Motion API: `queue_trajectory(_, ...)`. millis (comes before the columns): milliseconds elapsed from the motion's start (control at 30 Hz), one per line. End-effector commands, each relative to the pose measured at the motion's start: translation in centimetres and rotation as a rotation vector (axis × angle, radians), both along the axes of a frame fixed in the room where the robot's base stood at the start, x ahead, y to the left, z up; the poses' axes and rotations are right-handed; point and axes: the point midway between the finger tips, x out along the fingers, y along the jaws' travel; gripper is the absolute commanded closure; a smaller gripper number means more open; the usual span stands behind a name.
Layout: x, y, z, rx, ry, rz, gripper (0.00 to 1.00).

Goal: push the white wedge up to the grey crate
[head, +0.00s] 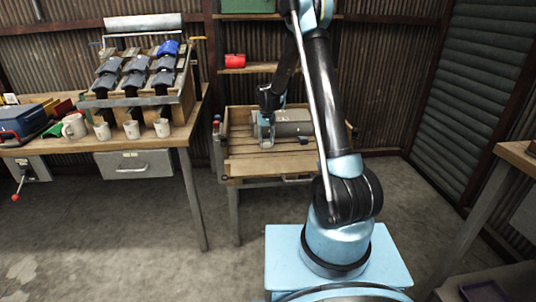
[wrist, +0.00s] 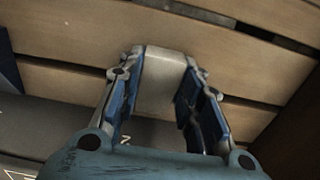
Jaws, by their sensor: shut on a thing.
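My gripper (head: 265,132) is lowered onto the slatted wooden bench top in the head view. In the wrist view my gripper (wrist: 160,98) has its fingers on both sides of a pale block, the white wedge (wrist: 162,70), and is shut on it. The wedge's slope cannot be made out, as the fingers and palm hide part of it. A grey body (head: 293,122), which seems to be the grey crate, sits just right of my gripper in the head view. A grey surface (wrist: 40,130) with white marks fills the lower left of the wrist view.
The bench (head: 270,165) has a raised wooden rim and dark gaps between slats. A left table (head: 145,150) holds several mugs and a sloped rack. A red item (head: 235,61) lies on the back shelf. The bench's front slats are clear.

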Motion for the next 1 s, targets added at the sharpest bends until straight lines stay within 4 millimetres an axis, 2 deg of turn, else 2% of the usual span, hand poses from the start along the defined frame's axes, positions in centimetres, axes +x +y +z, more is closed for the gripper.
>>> queue_trajectory(800,1.2,0.1,0.0,0.0,0.0,0.0,0.84)
queue_trajectory(833,1.2,0.1,0.0,0.0,0.0,0.0,0.6)
queue_trajectory(900,1.2,0.1,0.0,0.0,0.0,0.0,0.45)
queue_trajectory(1000,1.2,0.1,0.0,0.0,0.0,0.0,0.44)
